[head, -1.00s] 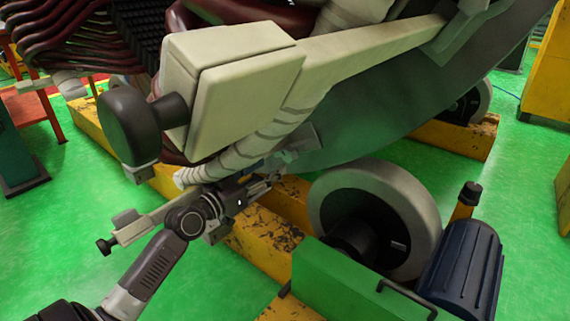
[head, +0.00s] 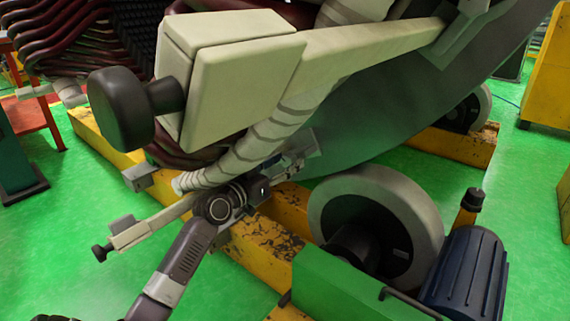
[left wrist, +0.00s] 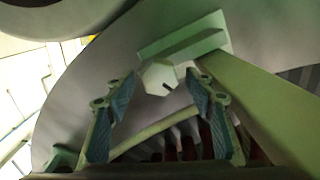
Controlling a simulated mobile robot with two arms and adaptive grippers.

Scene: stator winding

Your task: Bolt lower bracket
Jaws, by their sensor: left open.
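My left gripper (head: 287,174) reaches in under the big grey curved body, its jaws pointing up and right. In the left wrist view its two blue-padded fingers (left wrist: 161,84) are open. A pale hexagonal bolt head (left wrist: 158,75) shows between the fingertips, with a gap at each side; I cannot tell its depth from them. Behind it is a pale green bracket (left wrist: 185,42) with a ridge, against the curved grey surface. In the head view a small grey bracket (head: 310,144) sits just beyond my gripper; the bolt is too small to make out there. My right gripper is out of view.
A pale beam (head: 155,218) ends in a dark knob behind my left wrist. Pale wrapped coils (head: 240,160) hang just above the gripper. A yellow rail (head: 262,243), a grey wheel (head: 418,225) and a green box (head: 345,285) stand close at lower right. Green floor is open at lower left.

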